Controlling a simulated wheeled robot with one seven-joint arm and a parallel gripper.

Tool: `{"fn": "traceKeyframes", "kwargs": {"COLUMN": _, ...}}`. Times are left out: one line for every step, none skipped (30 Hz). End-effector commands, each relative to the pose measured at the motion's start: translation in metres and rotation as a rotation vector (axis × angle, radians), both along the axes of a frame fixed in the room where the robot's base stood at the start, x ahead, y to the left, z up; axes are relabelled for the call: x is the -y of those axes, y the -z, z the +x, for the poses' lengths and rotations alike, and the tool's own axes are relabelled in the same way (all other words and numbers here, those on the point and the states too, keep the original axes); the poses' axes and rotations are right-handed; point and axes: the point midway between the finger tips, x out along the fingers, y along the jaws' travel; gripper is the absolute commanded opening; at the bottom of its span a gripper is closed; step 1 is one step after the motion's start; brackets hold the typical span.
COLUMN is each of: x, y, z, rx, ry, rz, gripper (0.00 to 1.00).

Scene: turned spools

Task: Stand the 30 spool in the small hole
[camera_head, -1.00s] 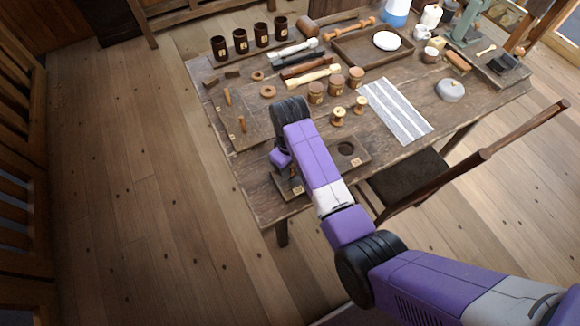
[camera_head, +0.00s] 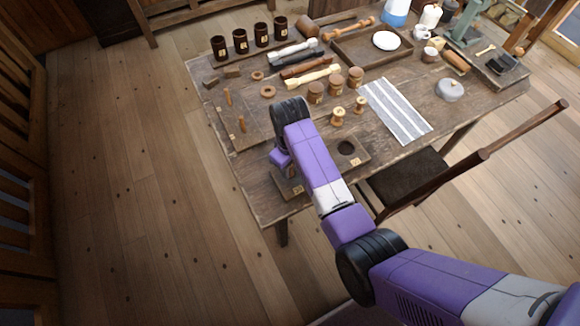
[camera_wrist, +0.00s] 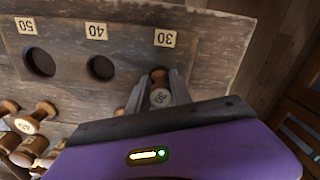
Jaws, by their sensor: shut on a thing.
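The spool's far end points at the dark wooden board (camera_wrist: 68,30), below the 30 tag (camera_wrist: 165,38) in the wrist view. The small hole there is hidden behind the spool and fingers, so I cannot tell whether the spool's end is in it. Two larger empty holes show beside the 50 and 40 tags. In the head view my arm covers part of the board (camera_head: 369,149) and hides the spool.
Other spools (camera_wrist: 35,117) lie or stand near the board's left side in the wrist view. In the head view, two pale spools (camera_head: 338,117) stand behind the board, a striped cloth (camera_head: 398,110) lies to the right, and a chair (camera_head: 410,178) stands close to the table's front edge.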

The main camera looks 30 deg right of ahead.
Motion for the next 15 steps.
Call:
{"fn": "traceKeyframes", "kwargs": {"x": 0.0, "y": 0.001, "z": 0.0, "rx": 0.0, "ry": 0.0, "rz": 0.0, "gripper": 0.0}}
{"fn": "traceKeyframes", "kwargs": {"x": 0.0, "y": 0.002, "z": 0.0, "rx": 0.0, "ry": 0.0, "rz": 0.0, "gripper": 0.0}}
{"fn": "traceKeyframes", "kwargs": {"x": 0.0, "y": 0.002, "z": 0.0, "rx": 0.0, "ry": 0.0, "rz": 0.0, "gripper": 0.0}}
{"fn": "traceKeyframes", "kwargs": {"x": 0.0, "y": 0.003, "z": 0.0, "rx": 0.0, "ry": 0.0, "rz": 0.0, "gripper": 0.0}}
{"fn": "traceKeyframes", "kwargs": {"x": 0.0, "y": 0.004, "z": 0.0, "rx": 0.0, "ry": 0.0, "rz": 0.0, "gripper": 0.0}}
{"fn": "traceKeyframes", "kwargs": {"x": 0.0, "y": 0.005, "z": 0.0, "rx": 0.0, "ry": 0.0, "rz": 0.0, "gripper": 0.0}}
{"fn": "traceKeyframes", "kwargs": {"x": 0.0, "y": 0.006, "z": 0.0, "rx": 0.0, "ry": 0.0, "rz": 0.0, "gripper": 0.0}}
{"fn": "traceKeyframes", "kwargs": {"x": 0.0, "y": 0.006, "z": 0.0, "rx": 0.0, "ry": 0.0, "rz": 0.0, "gripper": 0.0}}
{"fn": "traceKeyframes", "kwargs": {"x": 0.0, "y": 0.007, "z": 0.0, "rx": 0.0, "ry": 0.0, "rz": 0.0, "gripper": 0.0}}
{"fn": "traceKeyframes", "kwargs": {"x": 0.0, "y": 0.008, "z": 0.0, "rx": 0.0, "ry": 0.0, "rz": 0.0, "gripper": 0.0}}
{"fn": "traceKeyframes", "kwargs": {"x": 0.0, "y": 0.009, "z": 0.0, "rx": 0.0, "ry": 0.0, "rz": 0.0, "gripper": 0.0}}
{"fn": "traceKeyframes", "kwargs": {"x": 0.0, "y": 0.009, "z": 0.0, "rx": 0.0, "ry": 0.0, "rz": 0.0, "gripper": 0.0}}
{"fn": "traceKeyframes", "kwargs": {"x": 0.0, "y": 0.01, "z": 0.0, "rx": 0.0, "ry": 0.0, "rz": 0.0, "gripper": 0.0}}
{"fn": "traceKeyframes", "kwargs": {"x": 0.0, "y": 0.011, "z": 0.0, "rx": 0.0, "ry": 0.0, "rz": 0.0, "gripper": 0.0}}
{"fn": "traceKeyframes", "kwargs": {"x": 0.0, "y": 0.011, "z": 0.0, "rx": 0.0, "ry": 0.0, "rz": 0.0, "gripper": 0.0}}
